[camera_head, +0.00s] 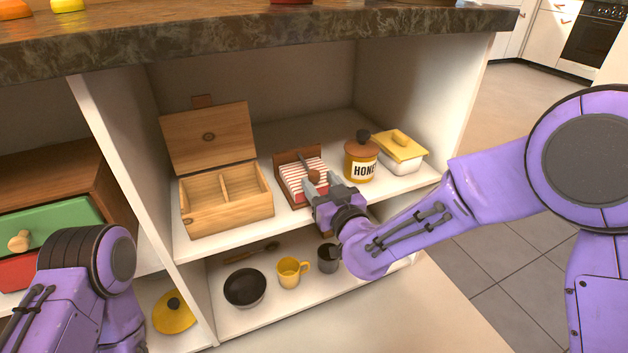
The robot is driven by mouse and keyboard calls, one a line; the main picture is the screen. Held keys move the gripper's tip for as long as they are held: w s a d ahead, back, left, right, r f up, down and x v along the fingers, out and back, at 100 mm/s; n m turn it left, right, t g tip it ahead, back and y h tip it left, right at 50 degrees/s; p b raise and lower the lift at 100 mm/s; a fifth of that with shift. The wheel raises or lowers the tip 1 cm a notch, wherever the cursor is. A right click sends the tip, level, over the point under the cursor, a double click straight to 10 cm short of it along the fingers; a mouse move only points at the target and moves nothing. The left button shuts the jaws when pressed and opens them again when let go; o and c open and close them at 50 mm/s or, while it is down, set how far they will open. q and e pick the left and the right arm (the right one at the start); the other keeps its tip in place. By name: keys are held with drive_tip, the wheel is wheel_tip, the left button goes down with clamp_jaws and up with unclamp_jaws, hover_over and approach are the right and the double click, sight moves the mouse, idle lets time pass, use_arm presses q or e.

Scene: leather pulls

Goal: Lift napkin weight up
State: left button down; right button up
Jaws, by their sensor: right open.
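A wooden napkin holder (286,157) stands on the upper shelf with red-and-white striped napkins (294,178) in it. The napkin weight (306,165) shows as a dark, narrow arm lying over the napkins, with a brown pull (314,175) at its near end. My right gripper (313,184) is open at the front of the holder, with its fingers close around the brown pull. I cannot tell whether they touch it. The gripper hides the holder's front right part. My left arm shows at the lower left, but its gripper is out of view.
An open wooden box (228,203) stands left of the holder. A honey jar (361,160) and a yellow-lidded butter dish (400,152) stand close on the right. The countertop (250,42) overhangs above. A pan (244,287) and mugs (291,272) sit on the lower shelf.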

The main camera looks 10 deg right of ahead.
sight(317, 177)
use_arm(q)
drive_tip(key=shift+s+d+f+m+g+h+b, duration=0.1)
drive_tip(key=shift+s+f+m+g+h+b, duration=0.25)
drive_tip(key=shift+f, duration=0.3)
use_arm(e)
drive_tip(key=x, duration=0.4)
